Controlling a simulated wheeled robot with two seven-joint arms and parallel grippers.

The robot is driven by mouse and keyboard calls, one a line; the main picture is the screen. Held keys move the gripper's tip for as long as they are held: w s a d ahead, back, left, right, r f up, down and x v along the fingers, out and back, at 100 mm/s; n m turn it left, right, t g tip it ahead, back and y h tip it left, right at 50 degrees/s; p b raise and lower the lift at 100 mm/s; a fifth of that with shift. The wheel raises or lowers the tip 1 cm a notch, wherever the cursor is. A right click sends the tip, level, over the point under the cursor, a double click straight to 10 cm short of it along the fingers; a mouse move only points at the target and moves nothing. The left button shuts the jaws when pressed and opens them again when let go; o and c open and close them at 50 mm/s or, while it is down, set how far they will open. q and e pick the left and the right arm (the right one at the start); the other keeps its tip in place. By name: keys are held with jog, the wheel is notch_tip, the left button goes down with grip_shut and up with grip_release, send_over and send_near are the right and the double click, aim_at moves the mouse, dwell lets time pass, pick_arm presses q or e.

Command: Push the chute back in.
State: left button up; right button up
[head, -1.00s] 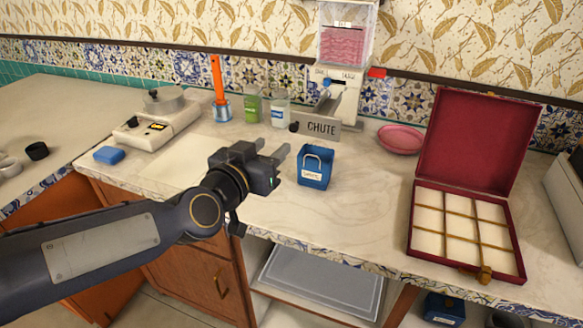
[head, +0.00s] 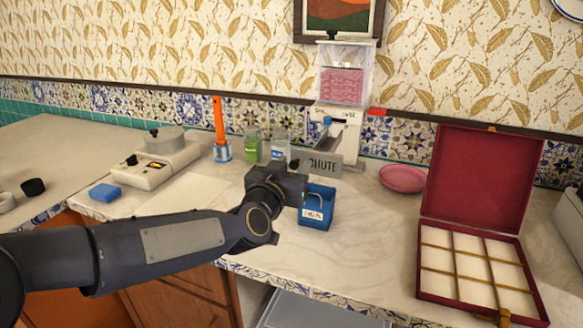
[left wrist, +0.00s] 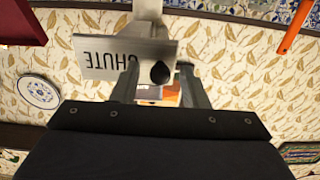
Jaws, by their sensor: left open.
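The chute's grey plate (head: 324,164), lettered CHUTE, stands in front of the white dispenser (head: 341,122), with a metal trough behind it. A dark knob (head: 296,163) sits at the plate's left end. In the left wrist view the picture is upside down; the plate (left wrist: 98,58) and dark knob (left wrist: 160,73) show close ahead. My left gripper (left wrist: 160,84) is open, its two fingers on either side of the knob in that view. I cannot tell whether they touch it. In the head view my left gripper (head: 290,178) is just before the plate, its fingers mostly hidden.
A blue container (head: 317,212) with a handle stands right beside my gripper. Jars (head: 253,147) and an orange-handled tool (head: 218,122) stand left of the chute. A pink dish (head: 403,179) and an open red box (head: 478,265) are to the right. The counter's front middle is clear.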

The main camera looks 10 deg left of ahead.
pick_arm(q)
jog(key=shift+c, duration=0.4)
grip_shut()
jog(key=w+d+p, duration=0.1)
jog(key=w+d, duration=0.1)
jog(key=w, duration=0.9)
jog(key=shift+d, duration=0.15)
jog(key=shift+w, duration=0.1)
jog(key=shift+o, duration=0.4)
grip_release()
jog(key=shift+s+a, duration=0.25)
jog(key=shift+s, duration=1)
jog(key=shift+s+a, duration=0.25)
jog(key=shift+s, duration=1.05)
jog(key=shift+s+a, duration=0.25)
jog(key=shift+s, duration=1)
